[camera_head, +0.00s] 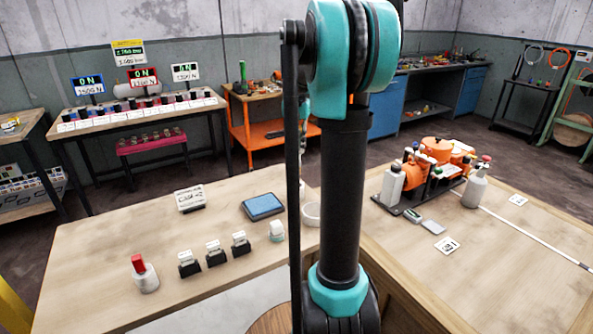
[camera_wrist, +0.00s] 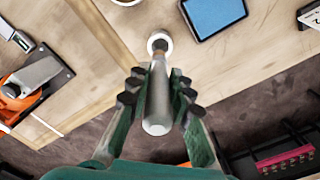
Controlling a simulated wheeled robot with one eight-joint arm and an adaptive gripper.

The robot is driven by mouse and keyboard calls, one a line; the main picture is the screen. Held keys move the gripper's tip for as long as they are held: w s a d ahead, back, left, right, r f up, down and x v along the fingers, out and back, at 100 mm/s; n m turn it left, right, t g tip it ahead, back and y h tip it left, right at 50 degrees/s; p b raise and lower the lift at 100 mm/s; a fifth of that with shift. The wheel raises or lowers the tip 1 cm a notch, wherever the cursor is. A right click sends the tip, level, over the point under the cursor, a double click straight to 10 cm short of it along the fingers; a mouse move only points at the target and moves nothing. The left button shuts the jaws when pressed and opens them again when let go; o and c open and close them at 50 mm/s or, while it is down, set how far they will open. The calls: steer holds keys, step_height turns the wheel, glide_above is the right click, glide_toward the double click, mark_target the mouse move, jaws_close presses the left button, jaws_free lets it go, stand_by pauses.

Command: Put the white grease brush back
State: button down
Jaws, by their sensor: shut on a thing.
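The white grease brush (camera_wrist: 157,110) is a pale, smooth cylinder with a narrower brownish tip, seen in the wrist view. My gripper (camera_wrist: 158,88) is shut on its body, with dark fingertips on both sides. The brush's tip overlaps a small white round cup (camera_wrist: 152,39) on the wooden table. I cannot tell whether the tip is inside the cup or above it. In the head view the cup (camera_head: 311,214) is partly hidden by my arm.
A blue pad (camera_head: 262,207) lies left of the cup. A dark tray (camera_head: 407,212) with orange parts and bottles is on the right table.

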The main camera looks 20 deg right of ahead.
mark_target(296, 161)
step_height(296, 161, down, 9)
steer(key=shift+f, duration=0.15)
steer(key=c, duration=1.3)
jaws_free()
steer(key=shift+c, duration=0.2)
step_height(296, 161, up, 12)
steer(key=shift+r, duration=0.1)
